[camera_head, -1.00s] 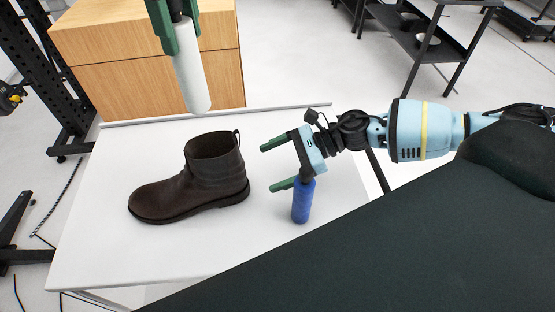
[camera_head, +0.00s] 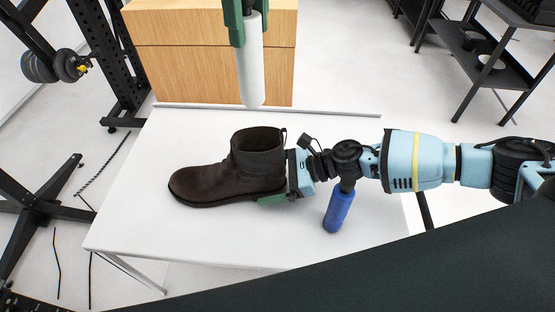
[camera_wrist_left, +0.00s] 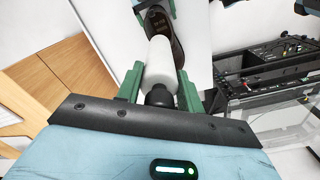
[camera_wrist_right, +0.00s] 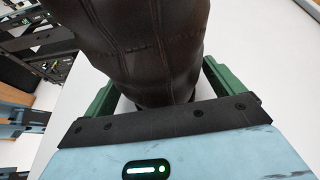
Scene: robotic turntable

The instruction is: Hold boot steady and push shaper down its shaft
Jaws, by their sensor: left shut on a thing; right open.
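A dark brown boot (camera_head: 225,180) stands upright on the white table, toe to the left, its shaft opening upward. My left gripper (camera_head: 243,28) is shut on a white rounded shaper (camera_head: 251,70), which hangs upright above the boot, its lower end a little above the shaft opening. The left wrist view shows the shaper (camera_wrist_left: 161,62) between the green fingers, with the boot (camera_wrist_left: 160,35) beyond it. My right gripper (camera_head: 280,180) is at the boot's heel, open, with a finger on either side. In the right wrist view the boot's back (camera_wrist_right: 135,50) lies between the green fingers.
A blue cylinder (camera_head: 338,210) stands on the white table (camera_head: 150,235) just right of the boot, under my right wrist. A wooden box (camera_head: 180,50) is behind the table. Dark shelves (camera_head: 480,60) stand at the back right.

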